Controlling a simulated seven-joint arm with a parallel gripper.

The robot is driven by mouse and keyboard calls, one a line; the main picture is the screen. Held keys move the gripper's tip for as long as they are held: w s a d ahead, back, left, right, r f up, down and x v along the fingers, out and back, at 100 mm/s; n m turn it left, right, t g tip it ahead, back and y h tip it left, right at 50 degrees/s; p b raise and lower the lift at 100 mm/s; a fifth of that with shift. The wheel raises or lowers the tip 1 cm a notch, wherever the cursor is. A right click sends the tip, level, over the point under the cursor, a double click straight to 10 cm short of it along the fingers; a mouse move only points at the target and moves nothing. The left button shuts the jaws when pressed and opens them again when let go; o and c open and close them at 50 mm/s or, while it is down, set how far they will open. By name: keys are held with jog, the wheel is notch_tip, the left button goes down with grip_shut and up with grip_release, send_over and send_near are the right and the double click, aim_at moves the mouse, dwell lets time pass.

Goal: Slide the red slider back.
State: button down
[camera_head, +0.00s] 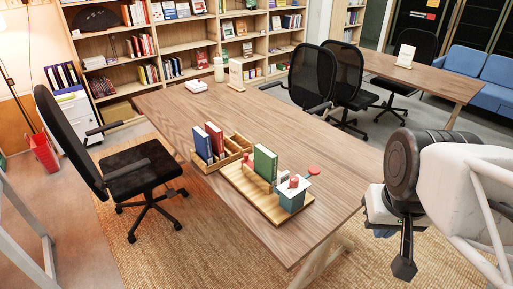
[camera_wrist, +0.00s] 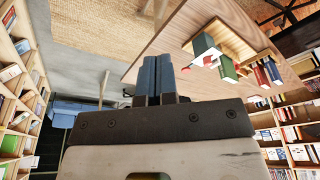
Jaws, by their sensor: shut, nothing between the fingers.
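A blue-grey box (camera_head: 291,197) with a pale top stands at the right end of a wooden tray (camera_head: 243,190) on the near part of the table. A small red piece (camera_head: 294,183) sits at its top, and a red disc (camera_head: 313,170) sticks out to its right. I cannot tell for sure which red part is the slider. The box (camera_wrist: 203,43) and red part (camera_wrist: 213,60) also show in the wrist view. My gripper (camera_head: 404,268) is right of the table, apart from everything. Its fingers (camera_wrist: 157,76) are together and empty.
A green book (camera_head: 265,163) stands on the tray beside the box. A wooden organizer (camera_head: 233,146) behind it holds a red book (camera_head: 214,138) and a blue book (camera_head: 202,144). The table (camera_head: 270,118) is mostly clear. An office chair (camera_head: 130,165) stands at left.

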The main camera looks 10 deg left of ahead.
jog(key=c, duration=1.8)
grip_release()
